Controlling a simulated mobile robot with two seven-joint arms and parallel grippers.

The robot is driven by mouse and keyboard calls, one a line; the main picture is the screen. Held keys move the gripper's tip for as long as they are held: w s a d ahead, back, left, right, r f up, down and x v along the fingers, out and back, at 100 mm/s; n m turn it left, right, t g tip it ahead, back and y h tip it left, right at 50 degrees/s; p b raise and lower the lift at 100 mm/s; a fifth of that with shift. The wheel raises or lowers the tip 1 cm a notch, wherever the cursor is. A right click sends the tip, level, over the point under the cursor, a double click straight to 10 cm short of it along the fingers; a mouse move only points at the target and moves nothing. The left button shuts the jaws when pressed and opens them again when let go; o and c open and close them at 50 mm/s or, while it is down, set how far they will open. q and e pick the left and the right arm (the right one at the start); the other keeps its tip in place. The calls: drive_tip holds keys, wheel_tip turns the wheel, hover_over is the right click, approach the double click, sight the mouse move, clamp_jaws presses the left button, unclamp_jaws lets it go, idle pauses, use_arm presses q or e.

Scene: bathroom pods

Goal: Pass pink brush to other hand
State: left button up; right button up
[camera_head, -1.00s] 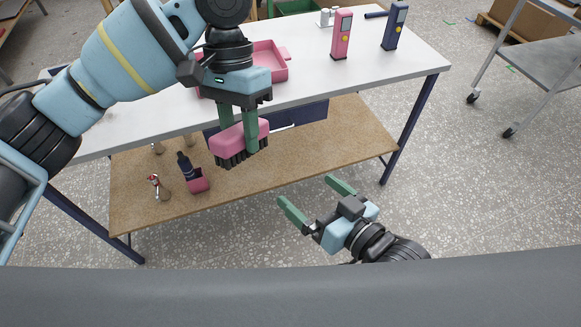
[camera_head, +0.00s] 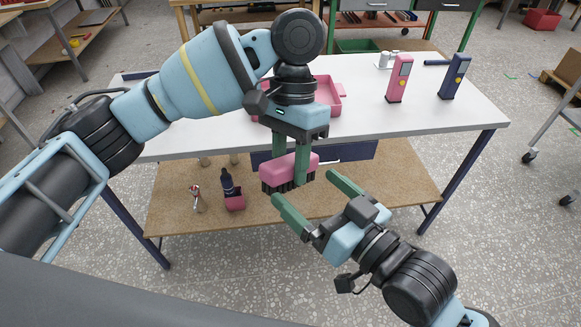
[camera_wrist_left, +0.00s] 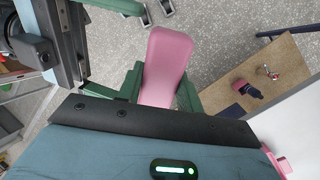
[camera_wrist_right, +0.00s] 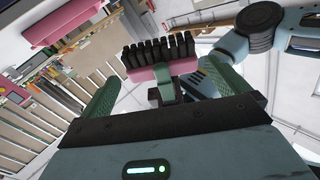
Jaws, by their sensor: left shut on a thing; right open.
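The pink brush (camera_head: 288,172) has a pink body and dark bristles that point down in the head view. My left gripper (camera_head: 290,165) is shut on it and holds it in the air in front of the table. The brush also shows in the left wrist view (camera_wrist_left: 167,62) between the green fingers. My right gripper (camera_head: 305,195) is open and empty, just below and in front of the brush. In the right wrist view the brush (camera_wrist_right: 160,72) lies beyond and between the open green fingers, bristles toward the top of the picture. I cannot tell whether they touch.
A white table (camera_head: 436,112) stands behind, with a pink tray (camera_head: 330,88), a pink device (camera_head: 399,78) and a blue device (camera_head: 455,76). Its brown lower shelf (camera_head: 380,190) bears a dark bottle (camera_head: 227,182) and a red-and-white spray bottle (camera_head: 197,197). A metal cart (camera_head: 568,110) stands right.

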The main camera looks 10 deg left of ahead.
sight(283, 165)
drive_tip(key=x, duration=0.8)
drive_tip(key=c, duration=0.5)
use_arm(q)
drive_tip(key=o, duration=1.1)
use_arm(e)
drive_tip(key=shift+c, duration=0.7)
use_arm(q)
drive_tip(key=shift+s+d, duration=0.1)
drive_tip(key=shift+d, duration=0.05)
drive_tip(key=v, duration=1.2)
